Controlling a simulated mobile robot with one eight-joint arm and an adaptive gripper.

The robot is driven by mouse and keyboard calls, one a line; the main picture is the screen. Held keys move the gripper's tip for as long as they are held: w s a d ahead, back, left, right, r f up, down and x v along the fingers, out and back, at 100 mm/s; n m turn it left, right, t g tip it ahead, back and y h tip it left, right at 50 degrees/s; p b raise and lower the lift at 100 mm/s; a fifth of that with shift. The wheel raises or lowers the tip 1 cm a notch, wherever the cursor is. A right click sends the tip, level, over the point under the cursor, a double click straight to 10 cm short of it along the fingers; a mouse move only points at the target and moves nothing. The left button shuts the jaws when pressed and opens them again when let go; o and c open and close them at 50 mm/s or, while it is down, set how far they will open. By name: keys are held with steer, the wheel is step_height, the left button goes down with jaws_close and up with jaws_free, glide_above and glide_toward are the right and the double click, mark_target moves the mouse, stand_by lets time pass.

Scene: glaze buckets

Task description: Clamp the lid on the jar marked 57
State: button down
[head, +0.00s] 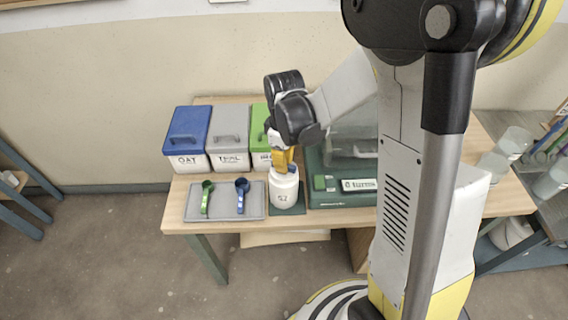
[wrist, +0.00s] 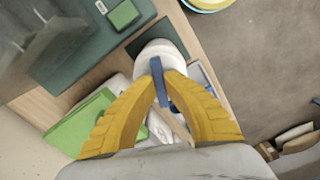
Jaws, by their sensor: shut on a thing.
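The white jar (head: 284,191) with a small dark mark, seemingly 57, stands upright on a dark green mat (head: 287,210) near the table's front edge. In the wrist view the jar (wrist: 161,47) is just beyond my fingertips. My gripper (head: 283,166) points down over the jar's top. Its yellow fingers (wrist: 163,84) are shut on a narrow blue bar (wrist: 158,78) at the jar's near side. I cannot tell whether the bar is joined to the jar. The fingers hide part of the jar's top, and how the lid sits is unclear.
A grey tray (head: 226,214) with a green scoop (head: 206,197) and a blue scoop (head: 242,193) lies left of the jar. Blue (head: 188,135), grey (head: 228,138) and green (head: 260,143) lidded bins stand behind. A dark green unit (head: 340,198) stands close on the right.

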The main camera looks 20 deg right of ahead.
steer(key=m, duration=0.3)
steer(key=shift+m, duration=0.3)
steer(key=m+b, duration=0.1)
steer(key=m, duration=0.3)
steer(key=shift+f, duration=0.1)
steer(key=shift+m, duration=0.3)
steer(key=m, duration=0.3)
steer(key=shift+b, duration=0.4)
steer(key=shift+m, duration=0.4)
